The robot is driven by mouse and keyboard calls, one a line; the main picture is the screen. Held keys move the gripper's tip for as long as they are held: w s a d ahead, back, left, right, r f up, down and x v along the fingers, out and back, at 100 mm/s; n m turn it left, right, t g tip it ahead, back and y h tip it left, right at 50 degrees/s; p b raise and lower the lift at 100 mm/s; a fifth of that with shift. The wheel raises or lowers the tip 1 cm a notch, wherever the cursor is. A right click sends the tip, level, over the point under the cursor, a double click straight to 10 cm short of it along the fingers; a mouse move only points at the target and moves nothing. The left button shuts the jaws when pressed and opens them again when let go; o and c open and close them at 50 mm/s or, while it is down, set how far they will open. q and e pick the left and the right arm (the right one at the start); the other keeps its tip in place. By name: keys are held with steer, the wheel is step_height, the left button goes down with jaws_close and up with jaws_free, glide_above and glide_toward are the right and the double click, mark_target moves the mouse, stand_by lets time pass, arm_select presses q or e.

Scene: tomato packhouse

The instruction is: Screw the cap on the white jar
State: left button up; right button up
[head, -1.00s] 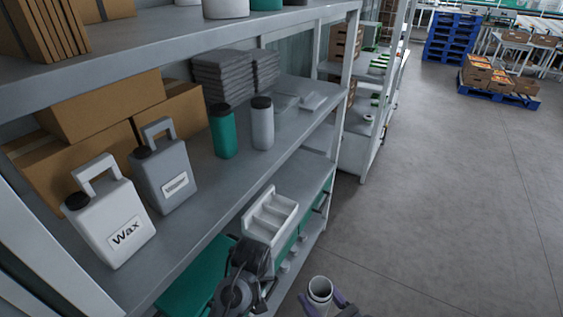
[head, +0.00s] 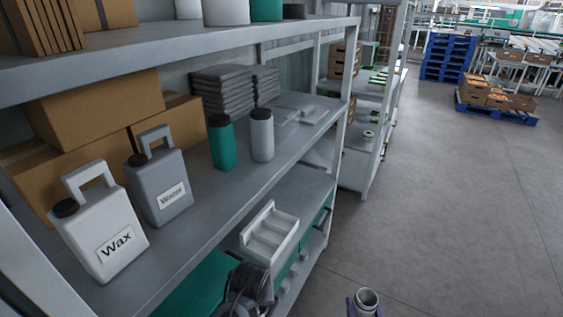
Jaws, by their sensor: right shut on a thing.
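An uncapped white jar (head: 367,298) shows at the bottom edge, right of centre. Its round mouth faces up and is open. My right gripper (head: 365,309) is shut on it, with a purplish finger on each side. The lower part of the jar and most of the gripper are cut off by the frame edge. The jar is held in front of the shelving, over the grey floor. No loose cap can be made out.
The shelf (head: 215,215) holds a Wax jug (head: 97,232), a Water jug (head: 160,185), a green bottle (head: 222,147) and a pale bottle (head: 262,140) with a dark lid.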

arm_select(q)
steer(key=shift+f, duration=0.25)
steer(key=shift+d, duration=0.1)
arm_select(e)
steer(key=w+a+r+y, duration=0.1)
steer(key=w+a, duration=0.3)
steer(key=a, duration=0.2)
steer(key=shift+w+a+r+n, duration=0.2)
steer(key=shift+w+r+n, duration=0.1)
steer(key=shift+w, duration=0.1)
